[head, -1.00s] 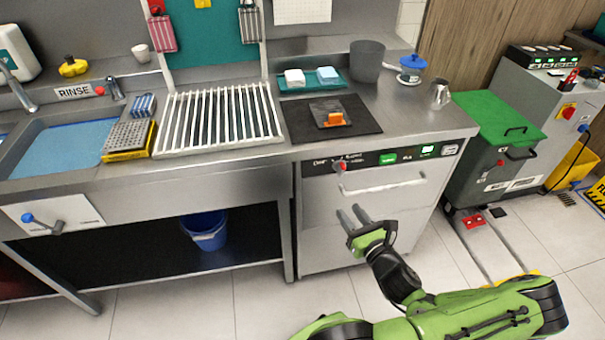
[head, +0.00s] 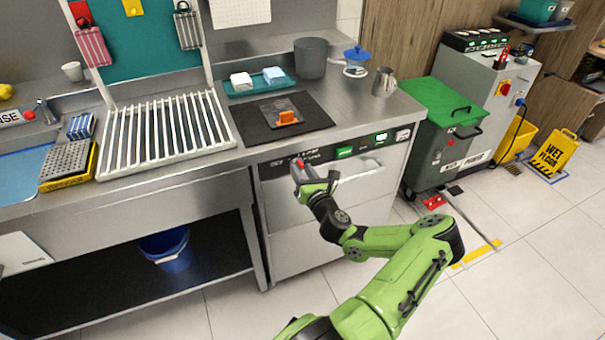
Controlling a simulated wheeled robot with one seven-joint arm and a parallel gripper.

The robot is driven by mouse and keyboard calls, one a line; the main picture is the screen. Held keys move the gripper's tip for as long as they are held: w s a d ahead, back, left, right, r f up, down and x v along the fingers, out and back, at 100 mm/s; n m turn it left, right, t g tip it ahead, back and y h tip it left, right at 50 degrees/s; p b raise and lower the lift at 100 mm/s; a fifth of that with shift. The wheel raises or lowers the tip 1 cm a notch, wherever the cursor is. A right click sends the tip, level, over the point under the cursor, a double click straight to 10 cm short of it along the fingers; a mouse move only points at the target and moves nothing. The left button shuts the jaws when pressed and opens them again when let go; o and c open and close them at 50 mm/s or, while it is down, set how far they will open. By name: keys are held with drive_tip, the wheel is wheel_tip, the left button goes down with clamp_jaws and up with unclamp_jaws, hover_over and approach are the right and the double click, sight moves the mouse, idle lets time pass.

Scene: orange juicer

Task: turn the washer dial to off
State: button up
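The washer (head: 277,191) is a steel under-counter machine with a black control strip along its top edge. Its dial (head: 299,163) has a red part and sits toward the left of that strip. My gripper (head: 304,170) is up at the strip, right in front of the dial, with its fingertips pointing at the panel. A lit green display (head: 344,152) shows to the right on the strip.
The door handle (head: 362,181) juts out below the strip, right of my gripper. A black mat (head: 250,124) lies on the counter above. A grey bin with a green lid (head: 442,106) stands to the right. The floor in front (head: 540,250) is clear.

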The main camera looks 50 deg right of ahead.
drive_tip(key=shift+w, duration=0.1)
clamp_jaws()
idle(0.4)
drive_tip(key=n, duration=0.6)
drive_tip(key=shift+n, duration=0.3)
drive_tip(key=n, duration=0.5)
drive_tip(key=shift+w+a+b, duration=0.1)
drive_tip(key=shift+b, duration=0.3)
drive_tip(key=shift+n, duration=0.3)
unclamp_jaws()
